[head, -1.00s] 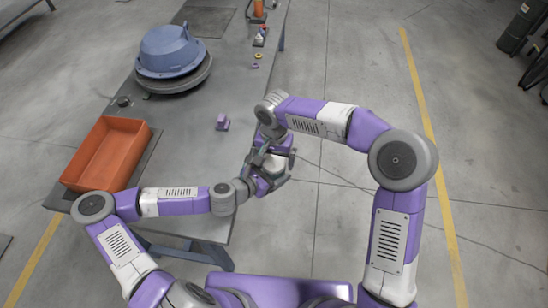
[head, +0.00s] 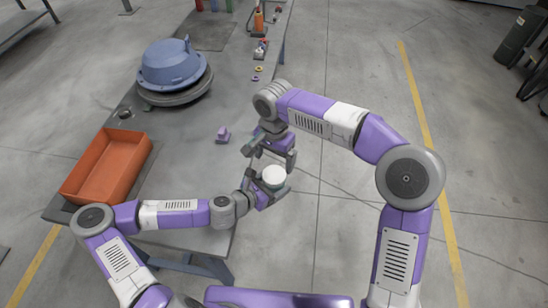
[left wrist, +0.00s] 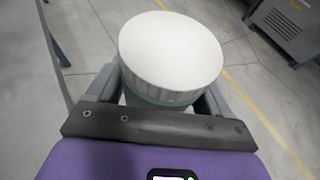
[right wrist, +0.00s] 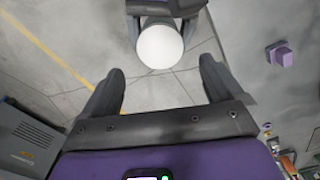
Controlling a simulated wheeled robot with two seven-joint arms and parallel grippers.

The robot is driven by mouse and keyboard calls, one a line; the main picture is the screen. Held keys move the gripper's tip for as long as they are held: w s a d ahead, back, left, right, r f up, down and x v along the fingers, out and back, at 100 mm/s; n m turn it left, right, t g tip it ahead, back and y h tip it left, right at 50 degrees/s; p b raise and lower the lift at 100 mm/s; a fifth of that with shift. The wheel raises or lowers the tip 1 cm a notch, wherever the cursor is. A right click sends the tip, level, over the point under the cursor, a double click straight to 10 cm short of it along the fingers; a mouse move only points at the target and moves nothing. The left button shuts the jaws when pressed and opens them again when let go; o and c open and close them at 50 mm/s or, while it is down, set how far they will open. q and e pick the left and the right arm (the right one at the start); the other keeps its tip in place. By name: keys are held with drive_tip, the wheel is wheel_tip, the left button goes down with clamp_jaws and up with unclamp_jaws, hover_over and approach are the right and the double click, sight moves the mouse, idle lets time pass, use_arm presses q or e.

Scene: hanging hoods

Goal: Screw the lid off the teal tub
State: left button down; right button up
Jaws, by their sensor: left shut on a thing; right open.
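The teal tub (left wrist: 150,101) is held upright in my left gripper (head: 270,187), which is shut on its sides. Its white ribbed lid (left wrist: 172,48) sits on top of the tub; the lid also shows in the head view (head: 274,175) and in the right wrist view (right wrist: 160,46). Most of the tub's body is hidden by the lid and the left fingers. My right gripper (head: 270,150) is open and empty, a little beyond the lid in the head view and apart from it. In the right wrist view its two fingers (right wrist: 160,88) stand wide apart.
The grey table (head: 190,125) carries an orange tray (head: 143,170), a blue round housing (head: 170,65) on a dark ring, and a small purple block (head: 222,134). Small coloured parts lie along its right edge. The tub is held off the table's right edge, above open floor.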

sight(274, 174)
wheel_tip(274, 174, down, 7)
drive_tip(key=shift+r, duration=0.1)
drive_tip(key=shift+c, duration=0.2)
drive_tip(key=c, duration=1)
drive_tip(key=n, duration=0.3)
drive_tip(key=shift+c, duration=0.2)
drive_tip(key=o, duration=1.2)
drive_tip(key=shift+c, duration=0.2)
